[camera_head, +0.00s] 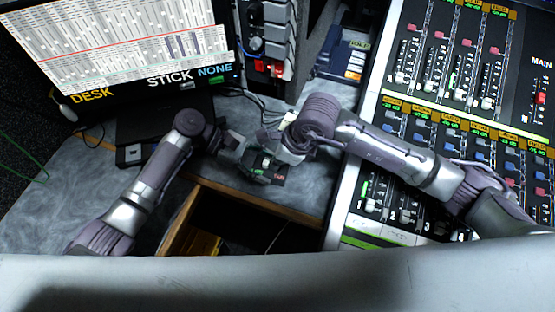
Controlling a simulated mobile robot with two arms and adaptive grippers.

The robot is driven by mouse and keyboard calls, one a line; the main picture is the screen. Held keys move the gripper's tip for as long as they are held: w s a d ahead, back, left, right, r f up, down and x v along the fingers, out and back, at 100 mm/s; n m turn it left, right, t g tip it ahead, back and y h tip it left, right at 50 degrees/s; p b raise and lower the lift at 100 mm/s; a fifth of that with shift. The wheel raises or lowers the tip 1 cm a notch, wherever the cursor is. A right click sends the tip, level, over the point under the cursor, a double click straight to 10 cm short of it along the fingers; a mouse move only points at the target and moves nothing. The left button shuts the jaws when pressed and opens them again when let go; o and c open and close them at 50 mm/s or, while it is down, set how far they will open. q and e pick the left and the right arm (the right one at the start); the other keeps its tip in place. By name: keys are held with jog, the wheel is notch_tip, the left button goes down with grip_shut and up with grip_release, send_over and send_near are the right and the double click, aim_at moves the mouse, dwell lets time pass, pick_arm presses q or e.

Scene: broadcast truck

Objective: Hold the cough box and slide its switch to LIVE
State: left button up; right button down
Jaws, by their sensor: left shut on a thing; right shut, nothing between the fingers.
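The cough box (272,177) is a small dark box on the grey desk, just behind the open drawer. Its top shows a green label at left and a red label at right. The switch is too small and too covered by my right gripper to read its position. My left gripper (241,157) is shut on the left side of the cough box. My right gripper (272,158) is shut and empty, its tips close over the top of the box. I cannot tell if they touch the switch.
An open drawer (185,224) lies in front of the box. A large mixing console (352,180) fills the right side. A monitor (130,50) stands at back left. Cables and a dark equipment rack (265,45) are behind. Some desk is free at left (60,200).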

aim_at(288, 172)
jog(key=d, duration=0.2)
jog(key=s+d, duration=0.1)
jog(key=d, duration=0.1)
jog(key=shift+s+d, duration=0.1)
jog(key=shift+s, duration=0.05)
jog(key=v, duration=1)
jog(key=shift+a, duration=0.25)
pick_arm(q)
jog(key=o, duration=0.9)
